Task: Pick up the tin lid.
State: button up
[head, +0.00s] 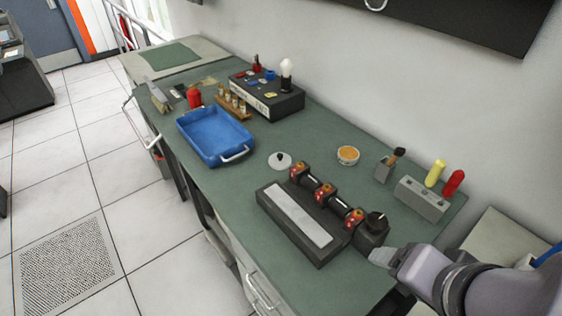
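The tin lid (272,163) is a pale grey disc with a small dark knob. It lies flat on the green bench top (210,183), between the blue tray and the row of red-banded parts. A round open tin (348,155) with orange contents stands to its right, apart from it. My gripper (379,258) is at the lower right, near the bench's front edge and well away from the lid. Its fingers are seen edge-on, so whether they are open or shut cannot be told. I see nothing held in it.
A dark device (269,222) with a pale plate and red-banded parts stands between my gripper and the lid. The blue tray (221,159) is left of the lid. A grey block (419,203) and a brush holder (384,171) stand right.

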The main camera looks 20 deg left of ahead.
aim_at(276, 160)
jog(key=k+j, duration=0.15)
jog(key=j, duration=0.2)
jog(key=k+j, duration=0.15)
jog(key=j, duration=0.2)
jog(key=k+j, duration=0.15)
jog(key=j, duration=0.2)
jog(key=i+j, duration=0.15)
jog(key=j, duration=0.2)
jog(key=i+j, duration=0.1)
jog(key=j, duration=0.3)
jog(key=i+j+z, duration=0.1)
jog(key=j, duration=0.25)
jog(key=i+j, duration=0.15)
jog(key=j, duration=0.25)
jog(key=i+j+z, duration=0.1)
jog(key=j, duration=0.3)
jog(key=i+j, duration=0.1)
jog(key=j, duration=0.25)
jog(key=i, duration=0.6)
jog(key=z, duration=0.05)
